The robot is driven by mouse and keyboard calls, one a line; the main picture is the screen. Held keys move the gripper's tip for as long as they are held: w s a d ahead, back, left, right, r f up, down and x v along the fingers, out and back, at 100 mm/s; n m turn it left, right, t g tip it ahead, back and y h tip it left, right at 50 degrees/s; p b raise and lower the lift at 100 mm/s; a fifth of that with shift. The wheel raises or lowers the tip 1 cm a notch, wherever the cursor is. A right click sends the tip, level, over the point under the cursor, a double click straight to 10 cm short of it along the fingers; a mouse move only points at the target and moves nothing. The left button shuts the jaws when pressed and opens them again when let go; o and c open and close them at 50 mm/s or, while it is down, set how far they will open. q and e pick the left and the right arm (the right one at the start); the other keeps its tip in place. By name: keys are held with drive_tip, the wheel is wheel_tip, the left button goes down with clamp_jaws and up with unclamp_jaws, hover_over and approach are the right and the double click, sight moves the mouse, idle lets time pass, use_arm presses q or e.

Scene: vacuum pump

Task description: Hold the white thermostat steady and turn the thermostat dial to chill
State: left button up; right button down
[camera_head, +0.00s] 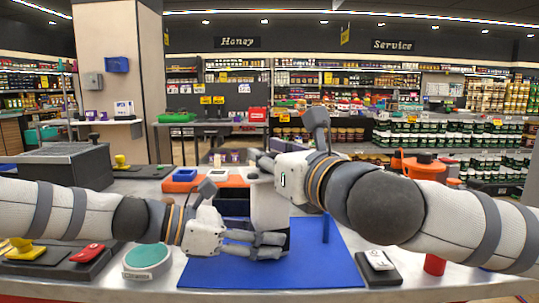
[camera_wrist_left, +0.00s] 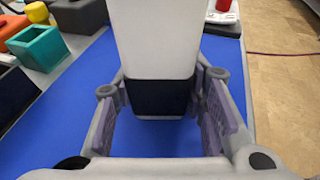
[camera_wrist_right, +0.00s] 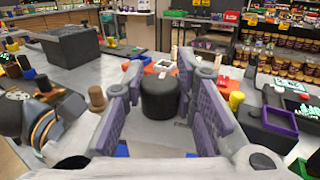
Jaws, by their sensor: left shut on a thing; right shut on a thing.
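The white thermostat (camera_head: 268,205) stands upright on the blue mat (camera_head: 320,268), a tall white body with a dark lower band (camera_wrist_left: 160,97). My left gripper (camera_head: 270,246) is shut on its lower part, one finger on each side. My right gripper (camera_head: 262,163) is at the top of the thermostat. In the right wrist view its fingers are closed around a black round dial (camera_wrist_right: 160,98) with a small pale mark on top. In the head view the dial is mostly hidden by the right gripper. No chill marking can be read.
A teal-topped round item (camera_head: 147,257) and a black tray with a red piece (camera_head: 88,253) lie left of the mat. A black block with a white piece (camera_head: 379,261) and a red cylinder (camera_head: 434,264) are at the right. Blue and orange bins stand behind.

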use_arm(q)
drive_tip(key=shift+o, duration=0.2)
drive_tip(key=shift+f, duration=0.15)
use_arm(e)
drive_tip(key=shift+m+h, duration=0.3)
drive_tip(key=shift+h, duration=0.2)
drive_tip(key=m+t+h, duration=0.1)
drive_tip(key=m+h, duration=0.1)
drive_tip(key=h, duration=0.1)
drive_tip(key=m+t+h, duration=0.1)
drive_tip(key=m+h, duration=0.1)
drive_tip(key=h, duration=0.1)
drive_tip(key=shift+a+m+h, duration=0.1)
drive_tip(key=shift+m+h, duration=0.2)
drive_tip(key=shift+h, duration=0.1)
drive_tip(key=m+h, duration=0.3)
drive_tip(key=h, duration=0.2)
drive_tip(key=shift+f+m+g+h, duration=0.1)
drive_tip(key=shift+m+g+h, duration=0.4)
drive_tip(key=shift+m+h, duration=0.5)
drive_tip(key=shift+f+m+g+h, duration=0.1)
drive_tip(key=shift+m+g+h, duration=0.45)
drive_tip(key=shift+h, duration=0.85)
drive_tip(key=shift+m, duration=0.35)
